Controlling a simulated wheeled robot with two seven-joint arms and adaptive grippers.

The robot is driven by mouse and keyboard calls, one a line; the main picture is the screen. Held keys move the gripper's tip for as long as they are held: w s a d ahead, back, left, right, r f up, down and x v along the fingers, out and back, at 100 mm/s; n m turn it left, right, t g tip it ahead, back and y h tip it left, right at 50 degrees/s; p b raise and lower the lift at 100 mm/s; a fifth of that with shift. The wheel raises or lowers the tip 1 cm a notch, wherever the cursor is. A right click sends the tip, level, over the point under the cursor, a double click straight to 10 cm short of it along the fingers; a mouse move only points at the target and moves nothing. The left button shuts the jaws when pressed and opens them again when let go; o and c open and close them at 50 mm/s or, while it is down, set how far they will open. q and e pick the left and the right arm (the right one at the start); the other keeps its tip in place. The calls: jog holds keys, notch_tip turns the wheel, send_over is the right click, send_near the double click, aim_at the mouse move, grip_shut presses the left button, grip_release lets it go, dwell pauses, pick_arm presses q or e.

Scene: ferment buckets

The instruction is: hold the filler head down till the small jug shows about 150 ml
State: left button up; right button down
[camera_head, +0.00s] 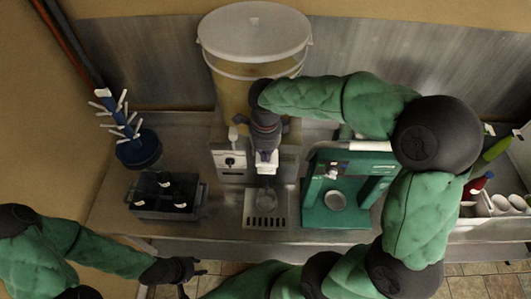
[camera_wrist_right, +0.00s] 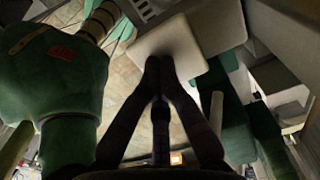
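The dispenser (camera_head: 230,158) stands at the back of the counter, below a large lidded bucket (camera_head: 255,45). A small clear jug (camera_head: 267,198) stands on the slotted drip tray (camera_head: 265,222) under the spout; its level and marks are too small to read. My right gripper (camera_head: 266,158) is over the dispenser front, above the jug, and hides most of the filler head. In the right wrist view its fingertips (camera_wrist_right: 158,68) meet, shut, in front of a pale block (camera_wrist_right: 168,45); contact is unclear. My left gripper (camera_head: 190,270) is low at the counter's front edge, its fingers too dark to judge.
A green machine (camera_head: 345,190) with a round cup stands right of the drip tray. A dark crate (camera_head: 165,212) with black-topped bottles and a blue rack (camera_head: 138,150) stand left. A bin of cups and bottles (camera_head: 500,205) is at the far right.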

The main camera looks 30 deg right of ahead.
aim_at(266, 171)
notch_tip(266, 171, down, 8)
jog(key=b, duration=0.6)
jog(key=shift+s+f, duration=0.1)
jog(key=shift+f, duration=0.15)
jog(key=shift+s+a, duration=0.1)
jog(key=shift+s+f, duration=0.1)
jog(key=shift+f, duration=0.05)
dwell(1.4)
dwell(0.5)
